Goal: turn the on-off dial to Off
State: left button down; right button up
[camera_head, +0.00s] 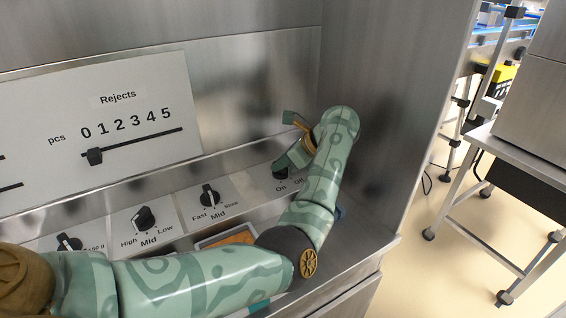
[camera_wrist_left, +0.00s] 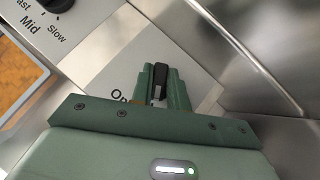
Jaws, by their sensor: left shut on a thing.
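The on-off dial (camera_head: 281,173) is a small black knob on the sloped panel, at the far right end of the dial row. The labels "On" and "Off" stand below it in the head view. My left gripper (camera_head: 287,167) reaches down onto the dial and is shut on it. In the left wrist view the dial (camera_wrist_left: 159,78) shows as a dark bar between the two green fingers of my gripper (camera_wrist_left: 160,88). "On" is partly covered there and "Off" is hidden. I cannot tell which label the dial points to. My right gripper is not in view.
A Fast-Mid-Slow dial (camera_head: 209,195) and a High-Mid-Low dial (camera_head: 145,218) stand to the left. A Rejects slider (camera_head: 95,156) is on the upright panel. A steel side wall (camera_head: 400,110) rises close to the right of my arm.

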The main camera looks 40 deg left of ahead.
pick_arm(q)
jog(key=c, duration=1.4)
grip_release()
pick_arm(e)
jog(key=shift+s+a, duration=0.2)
pick_arm(q)
jog(key=shift+o, duration=0.2)
jog(key=shift+d+r, duration=0.2)
jog(key=p+v, duration=0.1)
jog(key=v, duration=0.4)
jog(key=shift+w+d+r+p, duration=0.1)
jog(key=shift+d+r+p, duration=0.15)
jog(key=shift+r+p, duration=0.15)
jog(key=shift+d+r, duration=0.25)
jog(key=shift+d, duration=0.2)
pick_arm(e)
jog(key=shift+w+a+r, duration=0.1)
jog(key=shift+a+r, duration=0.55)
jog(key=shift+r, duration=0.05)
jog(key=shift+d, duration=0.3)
